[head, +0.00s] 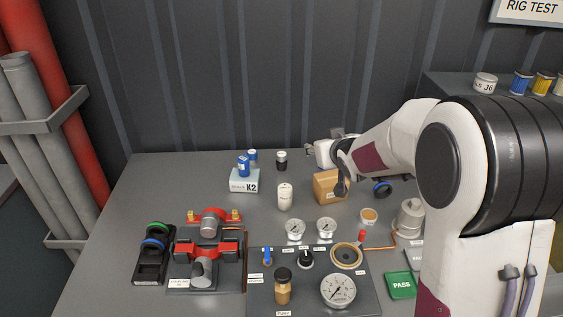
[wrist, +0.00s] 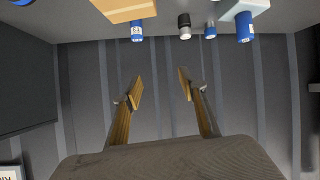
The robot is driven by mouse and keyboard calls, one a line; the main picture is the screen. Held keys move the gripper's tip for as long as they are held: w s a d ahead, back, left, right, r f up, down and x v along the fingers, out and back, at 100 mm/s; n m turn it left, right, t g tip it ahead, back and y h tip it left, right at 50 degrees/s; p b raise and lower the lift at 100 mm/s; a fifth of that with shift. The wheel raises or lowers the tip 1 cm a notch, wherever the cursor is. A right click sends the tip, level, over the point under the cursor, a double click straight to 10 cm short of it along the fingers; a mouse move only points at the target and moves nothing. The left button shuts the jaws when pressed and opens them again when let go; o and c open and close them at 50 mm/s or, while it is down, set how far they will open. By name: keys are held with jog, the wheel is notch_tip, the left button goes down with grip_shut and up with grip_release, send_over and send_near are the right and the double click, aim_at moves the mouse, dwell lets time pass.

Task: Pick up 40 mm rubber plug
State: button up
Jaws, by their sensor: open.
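No piece can be surely read as the 40 mm rubber plug. Small upright cylinders stand at the back of the table: a black-topped pale one (head: 281,159), a blue one (head: 252,155), and a blue one with a pale label (head: 243,167) on the K2 box (head: 244,182). The wrist view, upside down, shows the black-topped cylinder (wrist: 184,28) and another labelled blue cylinder (wrist: 137,32) beside the cardboard box (wrist: 125,9). My gripper (wrist: 160,84) is open, with nothing between its fingers and the wall behind. In the head view its fingers are hard to make out near the cardboard box (head: 328,187).
A white cylinder (head: 285,197), two small gauges, a panel (head: 310,280) with a large gauge (head: 338,291), a red coupling rig (head: 208,250) and a black ring rack (head: 152,262) fill the front. A green PASS block (head: 401,286) is at right. The table's left back is clear.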

aim_at(284, 156)
jog(key=w+a+f+y, duration=0.1)
jog(key=w+a+f, duration=0.1)
jog(key=f, duration=0.1)
jog(key=w+a+f+n+y, duration=0.1)
jog(key=w+a+f, duration=0.1)
jog(key=w+f, duration=0.1)
jog(key=w+a+f+y, duration=0.1)
jog(key=w+a+f, duration=0.1)
jog(key=w+f, duration=0.1)
jog(key=shift+a+f+n+t+y, duration=0.1)
jog(key=shift+f+n+t+y, duration=0.3)
jog(key=shift+f, duration=0.35)
jog(key=shift+w+a+f, duration=0.2)
jog(key=shift+a+f, duration=0.1)
jog(key=shift+f, duration=0.15)
jog(key=shift+x, duration=1.25)
jog(key=shift+w+a, duration=0.1)
jog(key=shift+x, duration=2.5)
grip_shut()
